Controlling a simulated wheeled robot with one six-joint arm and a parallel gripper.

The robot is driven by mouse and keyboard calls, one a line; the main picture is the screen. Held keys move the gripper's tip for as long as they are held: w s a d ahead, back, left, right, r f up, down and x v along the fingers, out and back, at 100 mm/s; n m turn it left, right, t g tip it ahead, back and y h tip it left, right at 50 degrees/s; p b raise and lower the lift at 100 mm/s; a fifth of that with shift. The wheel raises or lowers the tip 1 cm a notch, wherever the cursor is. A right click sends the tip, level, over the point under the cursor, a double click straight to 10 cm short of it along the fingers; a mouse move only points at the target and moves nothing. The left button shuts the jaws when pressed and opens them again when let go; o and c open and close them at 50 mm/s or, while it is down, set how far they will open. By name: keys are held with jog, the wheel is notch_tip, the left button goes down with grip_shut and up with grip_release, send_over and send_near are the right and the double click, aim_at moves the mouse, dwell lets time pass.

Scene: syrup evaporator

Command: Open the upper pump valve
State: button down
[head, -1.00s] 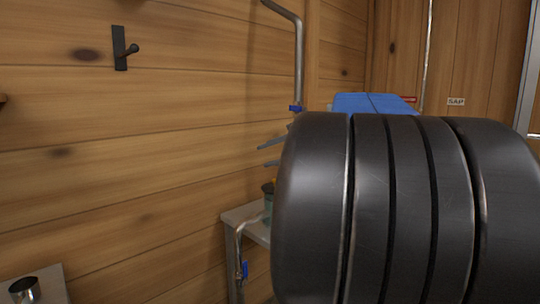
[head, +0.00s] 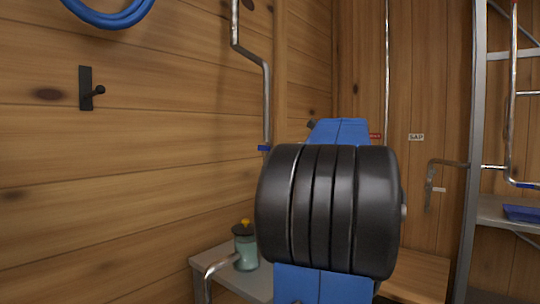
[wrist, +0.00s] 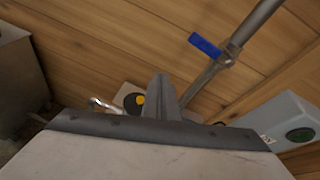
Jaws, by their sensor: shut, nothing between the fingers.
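The upper pump valve shows as a small blue handle (head: 264,148) on a vertical metal pipe (head: 267,105) left of my arm in the head view. In the wrist view its blue handle (wrist: 205,45) lies crosswise to the pipe, above and right of my fingers. My gripper (wrist: 160,84) is shut and empty in the wrist view, apart from the handle. In the head view my own arm hides most or all of the gripper.
A greenish jar with a yellow top (head: 245,247) stands on a small grey table (head: 212,262) below the pipe. A grey box with a dark green button (wrist: 297,118) is at the right of the wrist view. A metal rack (head: 480,130) stands at the right. The wooden wall is close.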

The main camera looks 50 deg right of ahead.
jog(key=s+d+r+m, duration=0.1)
jog(key=d+r+m, duration=0.1)
jog(key=d+m, duration=0.25)
jog(key=w, duration=0.9)
jog(key=shift+a+r, duration=0.35)
jog(key=shift+a, duration=0.1)
